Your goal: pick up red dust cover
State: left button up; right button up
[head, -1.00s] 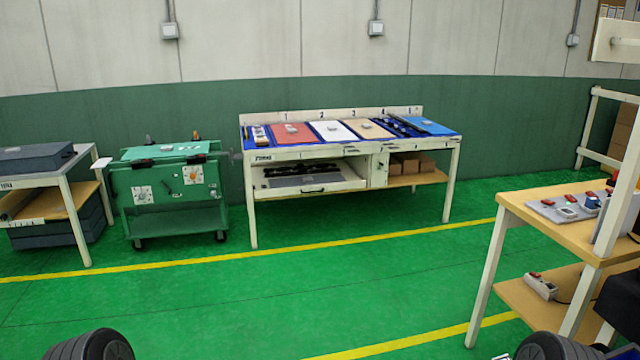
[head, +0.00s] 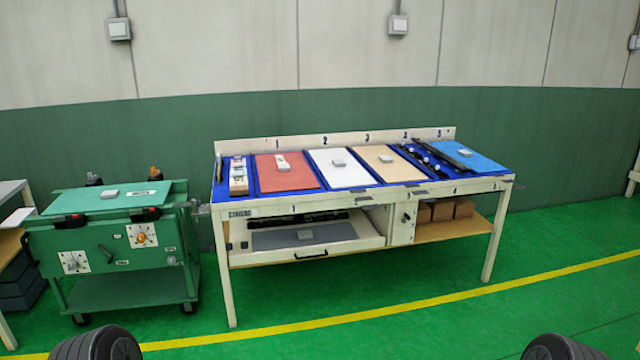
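A flat red panel (head: 290,180), which looks like the red dust cover, lies on the workbench (head: 370,199) by the wall, in the section numbered 1. A small pale block (head: 282,162) rests on it near its upper edge. The panel lies flat and is otherwise uncovered. It is some distance ahead, left of centre in the head view. Neither gripper is in view; only dark rounded parts of my own body show at the bottom left and bottom right corners.
A green cart (head: 115,250) stands left of the workbench, close to it. White (head: 342,178), tan (head: 385,174) and blue (head: 468,157) panels lie right of the red one. Brown boxes (head: 443,211) sit on the lower shelf. Green floor before the bench is clear, with a yellow line.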

aim_at(287, 172)
jog(key=i+z, duration=0.1)
jog(key=i, duration=0.5)
jog(key=i+j, duration=0.1)
jog(key=i, duration=0.5)
jog(key=i+j+z, duration=0.15)
jog(key=i, duration=0.45)
jog(key=i+j+z, duration=0.1)
jog(key=i, duration=0.5)
jog(key=i+j+z, duration=0.4)
jog(key=i, duration=0.15)
jog(key=l, duration=0.1)
